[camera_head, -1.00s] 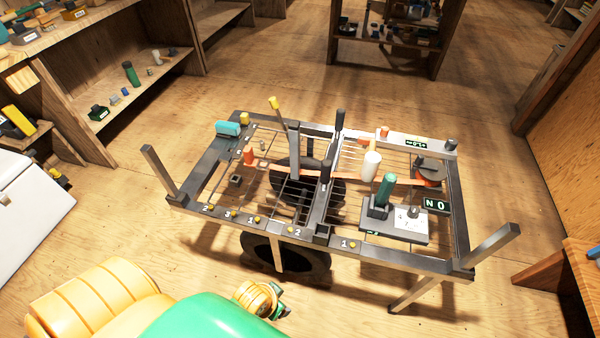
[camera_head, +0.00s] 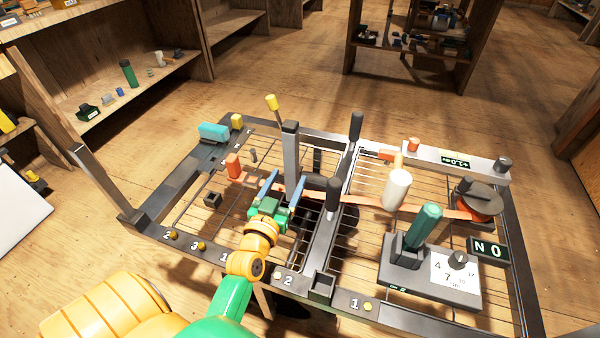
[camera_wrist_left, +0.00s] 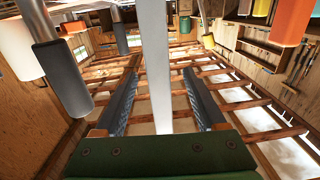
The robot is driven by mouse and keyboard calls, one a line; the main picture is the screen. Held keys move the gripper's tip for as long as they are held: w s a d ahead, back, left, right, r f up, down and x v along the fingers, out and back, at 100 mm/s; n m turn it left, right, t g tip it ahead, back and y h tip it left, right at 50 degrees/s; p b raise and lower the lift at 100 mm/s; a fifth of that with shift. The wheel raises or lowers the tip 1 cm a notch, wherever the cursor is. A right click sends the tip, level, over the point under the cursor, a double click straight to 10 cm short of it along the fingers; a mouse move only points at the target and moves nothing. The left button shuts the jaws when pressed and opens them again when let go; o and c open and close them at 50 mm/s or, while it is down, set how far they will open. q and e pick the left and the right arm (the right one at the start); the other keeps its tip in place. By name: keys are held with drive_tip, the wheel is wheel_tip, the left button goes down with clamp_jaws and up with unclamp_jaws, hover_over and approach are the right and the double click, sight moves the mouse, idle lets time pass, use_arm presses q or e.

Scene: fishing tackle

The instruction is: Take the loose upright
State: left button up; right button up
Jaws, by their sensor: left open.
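A grey square upright (camera_head: 291,155) with a dark top stands in the middle of the metal rack (camera_head: 330,255), near the dark cross-rail. My left gripper (camera_head: 283,187) is low over the rack, on the near side of the upright, with its blue fingers pointing away. Its jaws are open. In the left wrist view the upright (camera_wrist_left: 157,60) shows as a pale bar in the gap between the two fingers (camera_wrist_left: 160,100), with room on both sides. I cannot tell how deep it is between them. The upright's foot is partly hidden by the gripper. My right gripper is not in view.
Dark-handled posts (camera_head: 333,195) stand just right of the gripper. A white cylinder (camera_head: 397,188), a green-handled device (camera_head: 425,225) and a reel (camera_head: 478,198) occupy the right half. A yellow-tipped lever (camera_head: 271,102) leans behind. A corner post (camera_head: 100,180) rises at left.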

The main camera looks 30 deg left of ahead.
sight(296, 161)
use_arm(q)
drive_tip(key=shift+w+a+r, duration=0.1)
drive_tip(key=shift+w+r, duration=0.05)
drive_tip(key=x, duration=0.4)
drive_tip(key=b+x, duration=0.1)
drive_tip(key=x, duration=0.1)
drive_tip(key=shift+w+r, duration=0.15)
drive_tip(key=shift+r, duration=0.15)
clamp_jaws()
